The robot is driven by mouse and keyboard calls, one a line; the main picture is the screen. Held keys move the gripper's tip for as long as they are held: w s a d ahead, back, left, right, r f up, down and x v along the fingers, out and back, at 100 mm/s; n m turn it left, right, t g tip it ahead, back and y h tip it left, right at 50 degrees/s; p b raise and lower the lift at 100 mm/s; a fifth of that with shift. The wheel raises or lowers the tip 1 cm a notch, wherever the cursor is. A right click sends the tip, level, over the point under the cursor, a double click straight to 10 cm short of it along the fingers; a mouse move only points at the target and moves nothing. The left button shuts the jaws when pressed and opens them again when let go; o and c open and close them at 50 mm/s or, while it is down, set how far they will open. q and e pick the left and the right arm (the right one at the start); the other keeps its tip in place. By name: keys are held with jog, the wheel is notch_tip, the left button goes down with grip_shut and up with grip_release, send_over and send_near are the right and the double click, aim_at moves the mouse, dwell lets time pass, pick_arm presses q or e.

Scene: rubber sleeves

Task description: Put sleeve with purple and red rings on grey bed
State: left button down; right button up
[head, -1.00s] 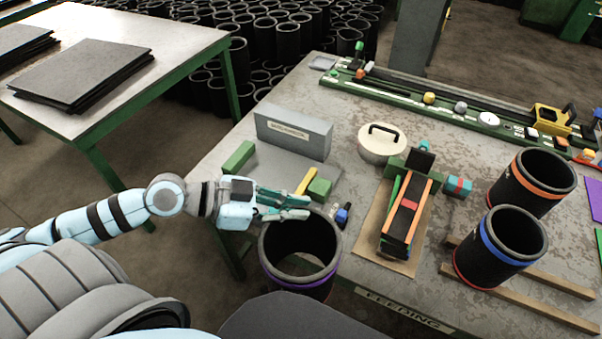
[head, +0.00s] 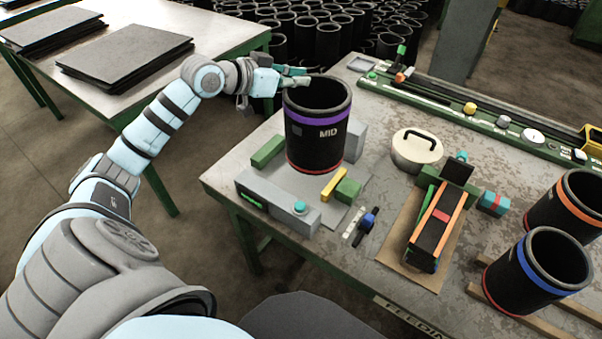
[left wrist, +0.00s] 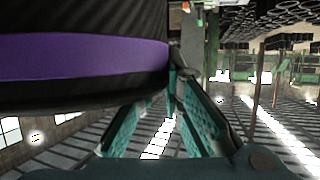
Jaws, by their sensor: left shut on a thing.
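The black sleeve (head: 312,148) with a purple ring near its top and a red ring at its bottom stands upright in the head view, marked MID. My left gripper (head: 300,77) is shut on its rim at the upper left. The sleeve is over the grey bed (head: 306,186), in front of the grey block; I cannot tell whether its base touches the bed. In the left wrist view the sleeve's wall and purple ring (left wrist: 85,60) fill the upper left, beside the gripper's teal fingers (left wrist: 175,85). My right gripper is not in view.
Green blocks (head: 268,151) and a yellow block (head: 334,184) flank the bed. A grey box (head: 275,203) with a teal button lies in front. Two other sleeves, blue-ringed (head: 530,275) and orange-ringed (head: 570,205), stand at right near wooden rails. A lidded pot (head: 416,152) stands right of the bed.

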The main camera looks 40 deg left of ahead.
pick_arm(q)
jog(key=w+a+r+n+y, duration=0.2)
jog(key=a+r+n+y, duration=0.15)
jog(key=a, duration=0.35)
notch_tip(320, 180, down, 19)
jog(key=b, duration=0.3)
jog(key=shift+w+a+r+t, duration=0.15)
jog(key=shift+w+a+t, duration=0.05)
jog(key=shift+t, duration=0.1)
jog(key=c, duration=1.9)
grip_release()
jog(key=shift+o, duration=0.9)
jog(key=shift+s, duration=0.1)
